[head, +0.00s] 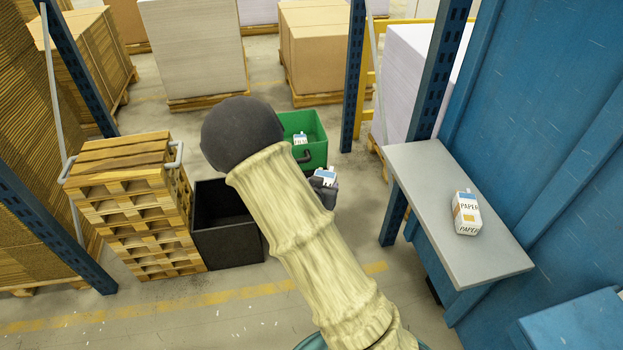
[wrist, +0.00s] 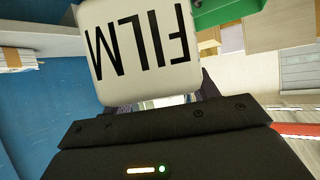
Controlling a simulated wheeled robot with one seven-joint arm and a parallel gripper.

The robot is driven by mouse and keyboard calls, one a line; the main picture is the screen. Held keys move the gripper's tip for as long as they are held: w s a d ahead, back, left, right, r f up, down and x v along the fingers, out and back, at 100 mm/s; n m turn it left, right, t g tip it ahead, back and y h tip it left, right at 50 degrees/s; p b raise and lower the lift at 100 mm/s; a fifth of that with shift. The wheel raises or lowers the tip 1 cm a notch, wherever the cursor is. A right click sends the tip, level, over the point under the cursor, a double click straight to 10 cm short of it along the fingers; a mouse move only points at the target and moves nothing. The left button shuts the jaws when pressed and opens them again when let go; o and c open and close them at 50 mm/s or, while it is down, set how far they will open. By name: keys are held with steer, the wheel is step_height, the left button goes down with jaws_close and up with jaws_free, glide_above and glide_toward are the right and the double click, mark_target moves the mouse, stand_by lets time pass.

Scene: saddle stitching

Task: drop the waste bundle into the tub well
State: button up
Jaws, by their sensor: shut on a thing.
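My gripper (head: 327,190) is shut on a white waste bundle (head: 325,175) with a blue top. In the wrist view the bundle (wrist: 145,50) reads FILM upside down and hides most of the fingers. In the head view my arm partly covers the gripper, which is in front of the green tub (head: 318,155) and, in the picture, just below its right side. The green tub is open, and a similar white and blue bundle (head: 300,139) shows inside it. An open black tub (head: 228,240) stands to the left, its inside dark and partly hidden by my arm.
A grey table (head: 490,255) at the right holds a carton marked PAPER (head: 466,215). A pallet stack (head: 135,215) stands left of the black tub. Blue rack posts (head: 352,80) rise behind and beside the tubs. The floor right of the green tub is clear.

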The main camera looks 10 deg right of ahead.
steer(key=shift+d+r+n+y+p, duration=0.35)
steer(key=shift+r+n+p, duration=0.15)
steer(key=shift+r+p, duration=0.3)
steer(key=shift+s+n+t+y+p, duration=0.1)
steer(key=shift+n+t+y+p, duration=0.35)
steer(key=shift+p, duration=0.5)
steer(key=shift+s+a+f+n+y+p, duration=0.15)
steer(key=shift+n+y+p, duration=0.35)
steer(key=shift+p, duration=0.45)
steer(key=s+a+n+y+p, duration=0.1)
steer(key=p, duration=0.1)
steer(key=s+a+n+y+p, duration=0.1)
steer(key=n+y+p, duration=0.1)
steer(key=p, duration=0.1)
steer(key=shift+s+a+f+t, duration=0.3)
steer(key=shift+f+t, duration=0.05)
steer(key=shift+s+a+f, duration=0.15)
steer(key=shift+s+a, duration=0.2)
steer(key=shift+d, duration=0.35)
